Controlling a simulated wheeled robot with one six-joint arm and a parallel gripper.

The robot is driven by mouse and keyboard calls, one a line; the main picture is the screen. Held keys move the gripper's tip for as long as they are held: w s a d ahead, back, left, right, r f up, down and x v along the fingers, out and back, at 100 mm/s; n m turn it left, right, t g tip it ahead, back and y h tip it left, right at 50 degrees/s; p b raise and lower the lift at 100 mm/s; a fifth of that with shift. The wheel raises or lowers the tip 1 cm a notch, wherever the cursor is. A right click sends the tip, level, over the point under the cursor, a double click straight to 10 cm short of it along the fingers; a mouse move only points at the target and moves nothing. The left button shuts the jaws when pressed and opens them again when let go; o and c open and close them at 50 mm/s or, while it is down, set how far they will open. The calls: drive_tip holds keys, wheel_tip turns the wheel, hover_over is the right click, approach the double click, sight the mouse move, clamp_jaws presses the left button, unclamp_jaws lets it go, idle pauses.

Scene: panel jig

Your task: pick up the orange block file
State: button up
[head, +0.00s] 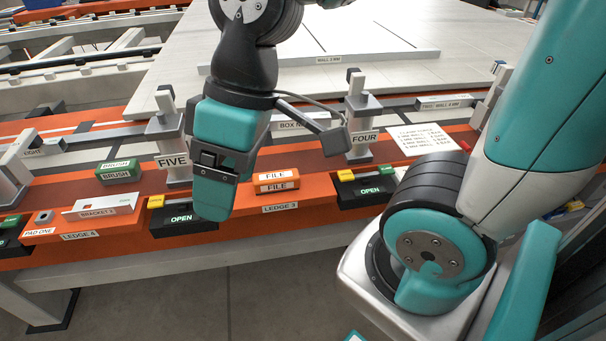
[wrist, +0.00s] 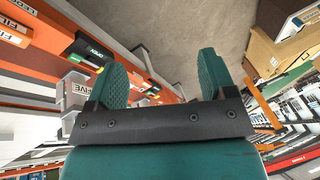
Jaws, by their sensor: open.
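The orange block file (head: 277,182), labelled FILE on its top and front, lies on the orange ledge marked LEDGE 3 (head: 288,205). In the wrist view the file (wrist: 13,30) shows only at the upper left edge, partly cut off. My gripper (head: 212,205) hangs left of the file in the head view, apart from it, in front of the black OPEN clamp. In the wrist view both teal fingers of my gripper (wrist: 163,62) stand wide apart with nothing between them.
A green brush block (head: 119,172) and a white bracket (head: 103,207) are on the left. Black OPEN clamps (head: 365,191) flank the file's ledge. Posts marked FIVE (head: 172,161) and FOUR (head: 364,137) rise behind. A white paper sheet (head: 423,138) lies at right.

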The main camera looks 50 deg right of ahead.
drive_tip(key=w+d+f+n+t+b, duration=0.15)
drive_tip(key=w+d+f+b, duration=0.35)
drive_tip(key=w+d, duration=0.7)
drive_tip(key=n+b, duration=0.2)
approach(277, 175)
drive_tip(key=shift+t, duration=0.45)
drive_tip(key=x, duration=0.5)
drive_tip(key=shift+s+a+f, duration=0.2)
drive_tip(key=shift+s+f, duration=0.1)
drive_tip(key=shift+s, duration=0.05)
drive_tip(key=shift+h, duration=0.3)
drive_tip(key=x, duration=0.5)
drive_tip(key=shift+w+a+f, duration=0.1)
drive_tip(key=shift+a+f, duration=0.05)
drive_tip(key=shift+f, duration=0.15)
drive_tip(key=c, duration=1.2)
drive_tip(key=shift+c, duration=0.2)
drive_tip(key=shift+r, duration=0.1)
